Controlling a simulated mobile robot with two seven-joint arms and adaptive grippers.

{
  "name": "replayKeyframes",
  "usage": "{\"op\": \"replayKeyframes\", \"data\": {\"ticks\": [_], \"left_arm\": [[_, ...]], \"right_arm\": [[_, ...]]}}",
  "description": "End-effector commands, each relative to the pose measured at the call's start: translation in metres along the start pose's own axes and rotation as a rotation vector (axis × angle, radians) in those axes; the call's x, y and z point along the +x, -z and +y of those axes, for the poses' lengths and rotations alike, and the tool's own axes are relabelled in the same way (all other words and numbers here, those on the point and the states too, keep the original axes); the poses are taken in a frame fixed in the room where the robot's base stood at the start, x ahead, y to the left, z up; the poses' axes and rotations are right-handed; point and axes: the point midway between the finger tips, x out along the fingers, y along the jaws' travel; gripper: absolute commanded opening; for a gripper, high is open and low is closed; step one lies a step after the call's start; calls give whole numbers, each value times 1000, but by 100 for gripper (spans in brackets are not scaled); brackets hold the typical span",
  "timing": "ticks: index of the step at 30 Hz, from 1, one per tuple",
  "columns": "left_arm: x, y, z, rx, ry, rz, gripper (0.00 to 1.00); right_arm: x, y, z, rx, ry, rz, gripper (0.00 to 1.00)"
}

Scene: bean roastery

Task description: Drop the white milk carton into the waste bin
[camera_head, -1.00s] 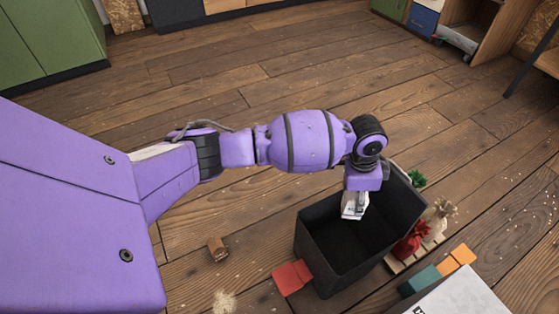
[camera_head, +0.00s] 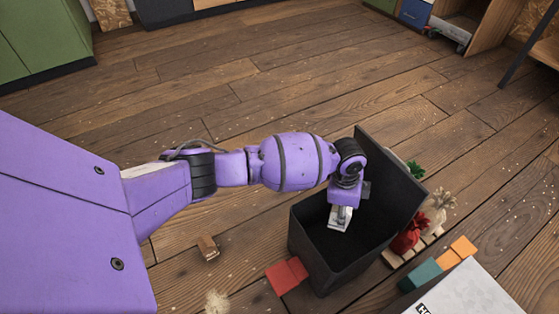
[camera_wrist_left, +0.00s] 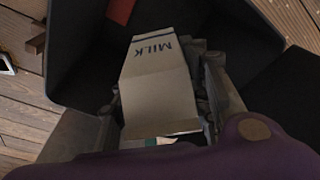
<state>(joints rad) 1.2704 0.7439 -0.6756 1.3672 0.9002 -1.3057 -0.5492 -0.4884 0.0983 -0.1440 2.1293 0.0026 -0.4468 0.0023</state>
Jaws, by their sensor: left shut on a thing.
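The white milk carton (camera_wrist_left: 157,85), lettered MILK, is held between the fingers of my left gripper in the left wrist view. In the head view the carton (camera_head: 340,217) shows as a small pale shape under my left gripper (camera_head: 343,205). My left gripper is shut on it and is over the opening of the dark waste bin (camera_head: 318,256). The bin's walls also show around the carton in the left wrist view (camera_wrist_left: 75,60). The bin's tall lid stands up at its right side. My right gripper is not in view.
A red sack (camera_head: 408,234) and a pale sack (camera_head: 438,206) stand right of the bin. A small brown block (camera_head: 208,248) lies on the open wooden floor.

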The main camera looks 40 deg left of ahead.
Motion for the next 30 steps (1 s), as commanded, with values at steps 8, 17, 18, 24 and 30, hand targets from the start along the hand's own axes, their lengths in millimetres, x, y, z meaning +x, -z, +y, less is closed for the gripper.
{"op": "replayKeyframes", "data": {"ticks": [8,17,18,24,30], "left_arm": [[-1,2,-3,2,7,4,23],[-1,3,-3,2,7,4,65],[-1,3,-3,2,7,4,65],[-4,3,-4,2,7,4,65],[-31,2,-4,3,10,4,65]], "right_arm": [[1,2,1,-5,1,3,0],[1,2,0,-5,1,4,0],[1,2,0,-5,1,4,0],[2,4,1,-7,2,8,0],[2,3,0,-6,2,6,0]]}}
